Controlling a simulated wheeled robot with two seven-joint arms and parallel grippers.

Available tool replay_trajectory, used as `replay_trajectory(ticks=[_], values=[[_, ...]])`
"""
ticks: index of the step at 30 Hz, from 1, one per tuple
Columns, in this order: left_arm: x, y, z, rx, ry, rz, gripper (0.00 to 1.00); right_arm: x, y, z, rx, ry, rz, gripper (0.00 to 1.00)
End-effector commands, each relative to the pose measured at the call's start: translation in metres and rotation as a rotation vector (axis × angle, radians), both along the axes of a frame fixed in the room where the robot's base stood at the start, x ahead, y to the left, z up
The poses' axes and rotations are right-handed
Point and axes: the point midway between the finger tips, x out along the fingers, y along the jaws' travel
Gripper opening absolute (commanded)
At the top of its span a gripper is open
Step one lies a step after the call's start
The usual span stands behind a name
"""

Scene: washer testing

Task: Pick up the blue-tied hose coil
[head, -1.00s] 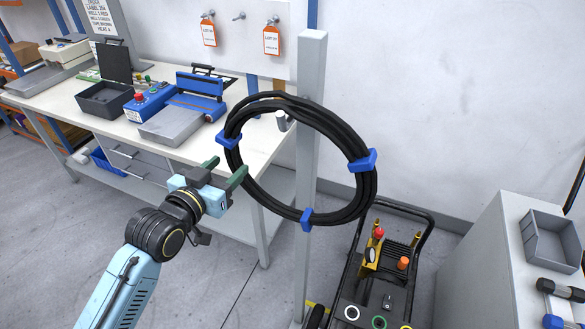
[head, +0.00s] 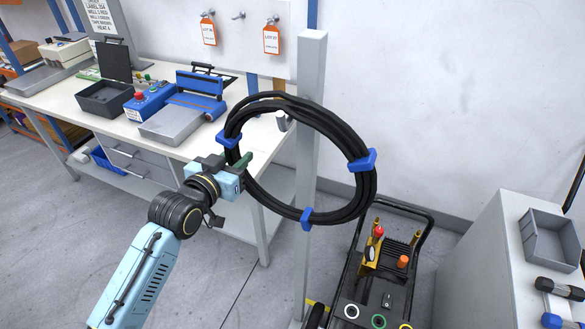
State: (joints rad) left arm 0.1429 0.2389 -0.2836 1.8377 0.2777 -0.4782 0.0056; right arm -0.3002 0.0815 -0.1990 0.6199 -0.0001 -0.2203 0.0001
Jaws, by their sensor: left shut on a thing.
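The black hose coil (head: 341,137) with blue ties hangs on a peg (head: 282,121) at the grey upright post (head: 311,80). Its blue ties show at the left, right and bottom of the ring. My left gripper (head: 240,160) is at the coil's left side, just below the left blue tie (head: 228,140). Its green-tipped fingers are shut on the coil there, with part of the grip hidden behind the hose. My right gripper is not in view.
A workbench (head: 60,97) with a blue machine (head: 201,92) and grey trays stands behind at left. A black-framed cart (head: 385,275) stands below right of the post. A grey cabinet (head: 480,262) with a bin (head: 550,240) is at the right.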

Motion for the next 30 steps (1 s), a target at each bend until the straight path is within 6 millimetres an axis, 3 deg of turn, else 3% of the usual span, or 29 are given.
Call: replay_trajectory(ticks=[17, 30], values=[[0.001, -0.001, 0.009, -0.009, -0.009, -0.001, 0.0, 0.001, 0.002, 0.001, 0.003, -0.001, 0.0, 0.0], [0.001, 0.0, 0.082, -0.007, -0.011, -0.002, 0.0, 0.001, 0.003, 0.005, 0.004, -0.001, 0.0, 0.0]])
